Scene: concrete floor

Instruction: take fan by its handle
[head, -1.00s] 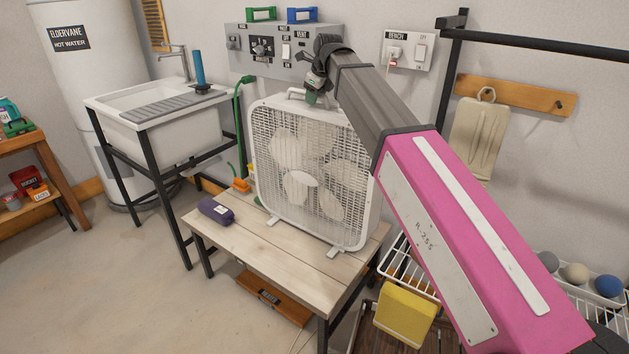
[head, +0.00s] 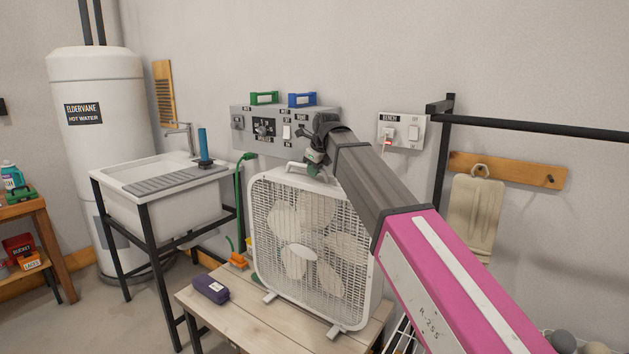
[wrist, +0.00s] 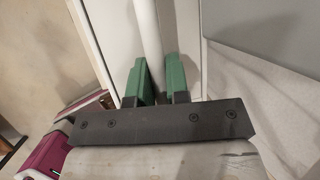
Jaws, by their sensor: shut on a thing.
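The white box fan (head: 306,240) stands upright on the wooden bench, its grille facing me. Its white handle (head: 297,166) rises from the top edge. My gripper (head: 314,170) is at the top of the fan, by the right part of the handle. In the wrist view, the green fingers of my gripper (wrist: 159,82) are on either side of the white handle bar (wrist: 146,40), shut on it. The fan's white top (wrist: 108,35) lies beyond the fingers. The fingertips' exact contact is partly hidden.
The wooden bench (head: 228,318) also holds a purple case (head: 211,289). A grey switch panel (head: 283,133) is on the wall behind the fan. A sink (head: 160,205) stands to the left. A black rail (head: 540,127) and a hanging board (head: 474,216) are to the right.

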